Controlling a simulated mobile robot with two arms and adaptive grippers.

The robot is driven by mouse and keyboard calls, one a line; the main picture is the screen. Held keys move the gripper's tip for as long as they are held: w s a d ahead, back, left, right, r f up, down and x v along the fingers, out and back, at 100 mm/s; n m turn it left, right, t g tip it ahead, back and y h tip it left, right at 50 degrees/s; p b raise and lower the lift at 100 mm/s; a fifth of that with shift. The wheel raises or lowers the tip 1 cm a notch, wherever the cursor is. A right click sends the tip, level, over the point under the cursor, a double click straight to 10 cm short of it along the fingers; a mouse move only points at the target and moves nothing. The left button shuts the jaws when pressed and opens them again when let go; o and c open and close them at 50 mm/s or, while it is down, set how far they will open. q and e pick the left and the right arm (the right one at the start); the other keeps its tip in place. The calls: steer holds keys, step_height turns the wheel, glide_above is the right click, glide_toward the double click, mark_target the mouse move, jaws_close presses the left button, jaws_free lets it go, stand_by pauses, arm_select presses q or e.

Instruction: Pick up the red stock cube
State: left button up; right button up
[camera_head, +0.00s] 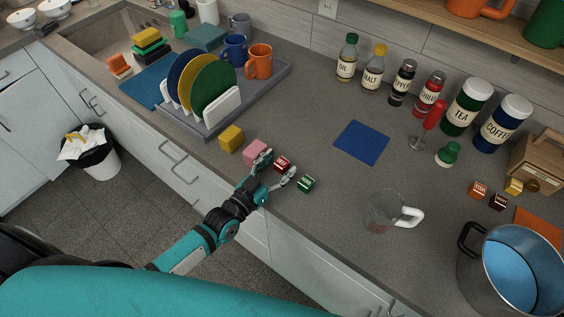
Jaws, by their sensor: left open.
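The small red stock cube (282,163) with white lettering sits on the grey counter near its front edge. My left gripper (278,170) reaches in from the lower left, open, with its two fingers spread on either side of the red cube. Whether the fingers touch it cannot be told. A pink block (256,152) lies just left of the fingers, and a small green cube (306,184) lies just right of them. My right gripper does not show.
A yellow block (231,138) stands farther left, below the dish rack (284,74). A clear measuring jug (386,212) stands to the right, and a steel pot (508,272) at the lower right. A blue cloth (361,142) lies behind.

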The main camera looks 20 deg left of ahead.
arm_select(q)
steer(key=shift+s, duration=0.1)
steer(key=shift+c, duration=0.3)
steer(key=c, duration=0.9)
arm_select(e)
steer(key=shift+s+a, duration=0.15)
arm_select(q)
steer(key=shift+r, duration=0.15)
